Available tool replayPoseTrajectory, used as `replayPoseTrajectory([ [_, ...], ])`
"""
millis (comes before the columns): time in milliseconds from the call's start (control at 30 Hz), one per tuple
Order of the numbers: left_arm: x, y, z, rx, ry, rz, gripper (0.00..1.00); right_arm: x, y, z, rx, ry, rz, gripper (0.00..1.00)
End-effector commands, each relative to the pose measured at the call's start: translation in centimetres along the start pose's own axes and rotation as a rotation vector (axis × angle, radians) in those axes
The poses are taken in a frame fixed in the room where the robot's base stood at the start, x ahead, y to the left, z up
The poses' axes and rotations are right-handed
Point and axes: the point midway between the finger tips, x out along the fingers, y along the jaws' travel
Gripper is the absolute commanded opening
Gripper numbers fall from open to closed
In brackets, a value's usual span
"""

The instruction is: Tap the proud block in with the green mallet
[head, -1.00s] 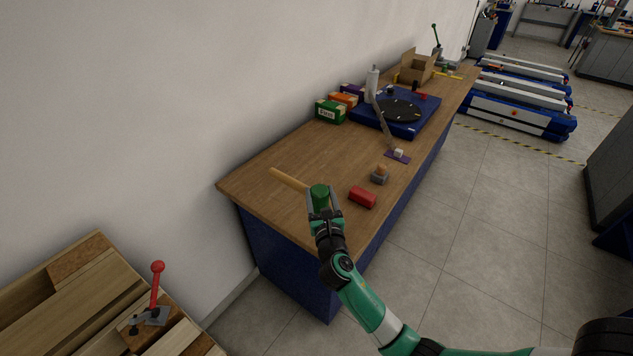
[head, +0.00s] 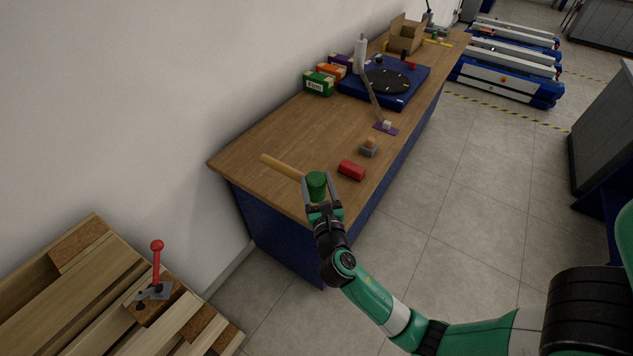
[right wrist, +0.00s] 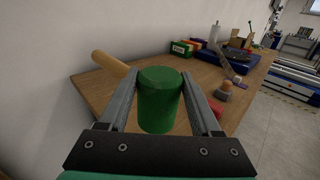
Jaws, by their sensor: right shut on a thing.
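The green mallet has a green cylindrical head (head: 316,186) and a pale wooden handle (head: 283,167) pointing to the upper left. My right gripper (head: 322,197) is shut on the mallet's head. In the right wrist view the green head (right wrist: 159,100) sits between the two fingers, with the handle (right wrist: 110,63) going off left. The mallet shows over the near end of the workbench; its height above the top is hard to judge. A wooden pallet-like assembly (head: 90,275) with chipboard blocks is at lower left. I cannot tell which block stands proud. My left gripper is not in view.
The workbench (head: 255,140) holds a red block (head: 351,170), a small grey holder with an orange-brown top (head: 368,148), several boxes (head: 319,84) and a blue turntable unit (head: 410,90). A red-knobbed clamp (head: 155,270) stands on the wooden assembly. Open floor lies right.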

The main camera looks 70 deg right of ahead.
Motion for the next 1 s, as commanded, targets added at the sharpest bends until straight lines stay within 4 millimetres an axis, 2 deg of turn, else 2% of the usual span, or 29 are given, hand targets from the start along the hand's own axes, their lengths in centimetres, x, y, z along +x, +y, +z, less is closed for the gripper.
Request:
replayPoseTrajectory([
  [467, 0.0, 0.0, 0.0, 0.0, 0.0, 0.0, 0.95, 0.0, 0.1, 0.1, 0.001, -0.002, 0.001, 0.0],
  [567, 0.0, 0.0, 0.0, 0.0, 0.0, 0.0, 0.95, -0.4, 0.9, 0.0, 0.0, -0.002, 0.021, 0.0],
  [667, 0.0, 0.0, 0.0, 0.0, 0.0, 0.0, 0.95, -1.9, 3.0, -0.8, -0.002, -0.001, 0.079, 0.0],
  [733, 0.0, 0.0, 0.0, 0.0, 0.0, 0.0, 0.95, -3.8, 5.1, -1.7, -0.004, 0.0, 0.142, 0.0],
  [900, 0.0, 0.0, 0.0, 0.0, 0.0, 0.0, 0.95, -9.6, 9.8, -3.6, -0.003, 0.0, 0.321, 0.0],
  [1000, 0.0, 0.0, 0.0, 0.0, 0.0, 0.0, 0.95, -12.7, 11.6, -4.3, -0.002, 0.0, 0.413, 0.0],
])
